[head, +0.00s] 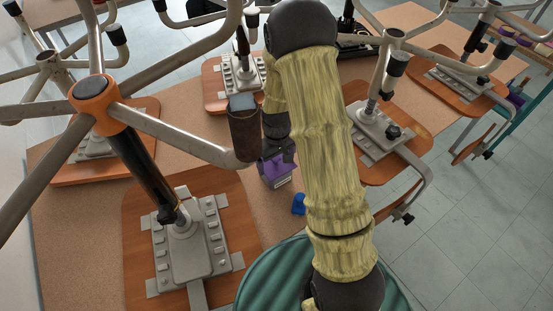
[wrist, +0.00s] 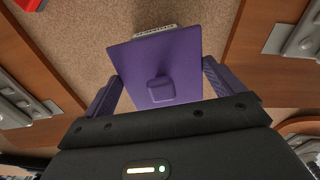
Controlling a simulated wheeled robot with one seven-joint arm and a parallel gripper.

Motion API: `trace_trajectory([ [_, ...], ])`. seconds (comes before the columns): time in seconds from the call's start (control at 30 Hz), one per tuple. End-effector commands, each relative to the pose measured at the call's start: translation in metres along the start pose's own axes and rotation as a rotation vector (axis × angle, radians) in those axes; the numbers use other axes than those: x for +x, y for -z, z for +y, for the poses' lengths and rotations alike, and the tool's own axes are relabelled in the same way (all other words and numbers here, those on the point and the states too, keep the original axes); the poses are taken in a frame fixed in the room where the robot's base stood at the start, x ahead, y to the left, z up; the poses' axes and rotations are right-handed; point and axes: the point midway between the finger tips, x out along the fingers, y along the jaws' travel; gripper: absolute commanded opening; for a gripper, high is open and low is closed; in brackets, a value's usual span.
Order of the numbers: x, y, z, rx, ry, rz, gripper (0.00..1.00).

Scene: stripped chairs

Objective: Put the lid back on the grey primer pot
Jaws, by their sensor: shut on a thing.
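A square purple lid (wrist: 160,62) with a small square knob lies between the two fingers of my gripper (wrist: 163,86) in the wrist view. The fingers are shut against its sides. A pale strip of the grey primer pot (wrist: 155,32) with dark marks shows just past the lid's far edge. In the head view the purple lid (head: 275,166) is below my gripper (head: 277,155), with the grey pot (head: 282,182) directly under it. Lid and pot look very close together; I cannot tell whether the lid is seated. Most of the pot is hidden.
Upturned chair bases (head: 95,92) spread metal legs over the bench (head: 85,235), one leg end (head: 245,135) close left of my gripper. Wooden boards with grey plates (head: 190,245) surround it. A small blue object (head: 298,204) lies nearby. A red object (wrist: 30,4) shows in the wrist view.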

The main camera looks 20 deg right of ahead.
Motion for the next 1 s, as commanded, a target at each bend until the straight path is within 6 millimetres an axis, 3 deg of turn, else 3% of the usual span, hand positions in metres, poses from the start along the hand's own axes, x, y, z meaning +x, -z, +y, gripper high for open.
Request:
trace_trajectory([
  [1.0, 0.0057, 0.0, -0.0001, 0.0, 0.0, 0.0, 0.71],
])
